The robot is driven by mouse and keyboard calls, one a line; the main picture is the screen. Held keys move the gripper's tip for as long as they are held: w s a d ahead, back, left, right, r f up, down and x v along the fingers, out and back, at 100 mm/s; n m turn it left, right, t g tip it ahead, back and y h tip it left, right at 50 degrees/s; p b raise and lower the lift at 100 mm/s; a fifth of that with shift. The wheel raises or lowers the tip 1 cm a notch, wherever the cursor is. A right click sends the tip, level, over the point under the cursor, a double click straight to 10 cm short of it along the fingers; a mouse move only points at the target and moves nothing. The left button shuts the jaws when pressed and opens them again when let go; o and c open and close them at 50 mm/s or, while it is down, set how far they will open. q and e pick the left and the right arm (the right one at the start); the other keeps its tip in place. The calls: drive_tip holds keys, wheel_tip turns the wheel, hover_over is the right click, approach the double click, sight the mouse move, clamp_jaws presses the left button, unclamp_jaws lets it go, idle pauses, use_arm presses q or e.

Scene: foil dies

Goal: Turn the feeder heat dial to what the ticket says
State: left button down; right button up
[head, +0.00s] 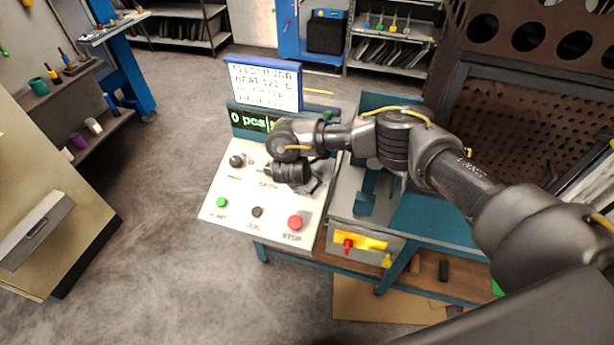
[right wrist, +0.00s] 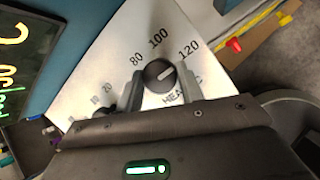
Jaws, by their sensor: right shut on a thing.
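The heat dial (right wrist: 152,86) is a dark round knob on the pale panel (head: 222,190), with 80, 100 and 120 printed around it. Its white mark points up and right in the right wrist view, roughly toward the 120 side. My right gripper (right wrist: 160,80) is shut on the dial, one finger on each side. In the head view my right gripper (head: 287,172) is over the panel and hides the dial. The ticket (head: 264,84) stands in a blue frame behind the panel. One line mentions heat, but its number is too blurred to read surely. My left gripper is out of view.
The panel also has a smaller black knob (head: 237,160), a green button (head: 222,202), a black button (head: 257,212) and a red stop button (head: 295,222). A display (head: 250,118) reads 0 pcs. A teal machine table (head: 425,222) stands right of the panel.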

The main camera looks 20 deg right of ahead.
drive_tip(key=o, duration=1)
drive_tip(key=shift+p+v, duration=2.7)
drive_tip(key=shift+v, duration=2.7)
